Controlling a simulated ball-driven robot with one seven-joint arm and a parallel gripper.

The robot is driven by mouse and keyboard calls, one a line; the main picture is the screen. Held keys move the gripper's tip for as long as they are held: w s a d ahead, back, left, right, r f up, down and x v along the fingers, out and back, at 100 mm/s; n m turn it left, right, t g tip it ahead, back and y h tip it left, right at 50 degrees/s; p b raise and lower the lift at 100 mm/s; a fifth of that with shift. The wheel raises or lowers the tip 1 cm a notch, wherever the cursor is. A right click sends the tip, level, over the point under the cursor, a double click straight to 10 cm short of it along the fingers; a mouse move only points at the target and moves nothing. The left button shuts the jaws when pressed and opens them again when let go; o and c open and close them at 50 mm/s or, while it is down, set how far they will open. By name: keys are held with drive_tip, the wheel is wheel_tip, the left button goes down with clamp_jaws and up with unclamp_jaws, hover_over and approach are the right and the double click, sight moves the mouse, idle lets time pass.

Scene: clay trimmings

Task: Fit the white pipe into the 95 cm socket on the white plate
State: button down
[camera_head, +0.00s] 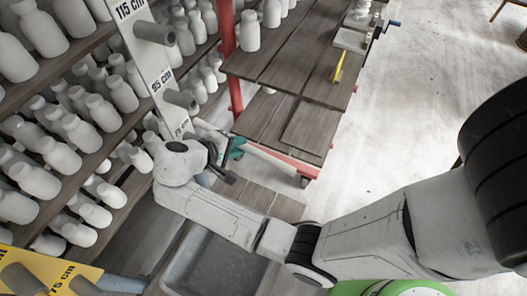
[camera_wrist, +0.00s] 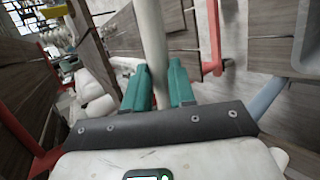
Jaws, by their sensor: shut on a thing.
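The white plate (camera_head: 146,58) stands upright at upper left in the head view, with grey sockets along it. The 95 cm socket (camera_head: 181,98) juts out to the right under its label and looks empty. My gripper (camera_head: 235,148) is right of and below that socket, near the plate's lower end. Its teal fingers are shut on the white pipe (camera_head: 265,158), which runs down to the right. In the wrist view the white pipe (camera_wrist: 152,35) passes between the teal fingers of my gripper (camera_wrist: 160,85). The pipe is apart from the 95 cm socket.
Shelves of white bottles (camera_head: 85,130) fill the left. A wooden table (camera_head: 290,60) with red legs stands behind the gripper. A yellow plate (camera_head: 40,268) with sockets is at lower left. A grey bin (camera_head: 220,268) lies below my arm. The floor (camera_head: 400,110) at right is clear.

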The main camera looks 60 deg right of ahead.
sight(250, 151)
drive_tip(key=s+r+h+b, duration=0.2)
drive_tip(key=s+h, duration=0.1)
drive_tip(key=h, duration=0.1)
drive_tip(key=s+d+r+h+b, duration=0.1)
drive_tip(key=s+h+b, duration=0.2)
drive_tip(key=h, duration=0.2)
drive_tip(key=s+r+m+g+h+b, duration=0.1)
drive_tip(key=s+r+h+b, duration=0.1)
drive_tip(key=h, duration=0.3)
drive_tip(key=shift+s+d+r, duration=0.35)
drive_tip(key=shift+s, duration=0.3)
drive_tip(key=shift+a+r, duration=0.15)
drive_tip(key=shift+a, duration=0.1)
drive_tip(key=shift+s+h+b, duration=0.1)
drive_tip(key=shift+h+b, duration=0.2)
drive_tip(key=shift+b, duration=0.05)
drive_tip(key=shift+w+a+b, duration=0.1)
drive_tip(key=shift+w+b, duration=1.1)
drive_tip(key=shift+w, duration=1)
drive_tip(key=shift+w+b, duration=0.3)
drive_tip(key=shift+w, duration=0.4)
drive_tip(key=shift+b, duration=0.45)
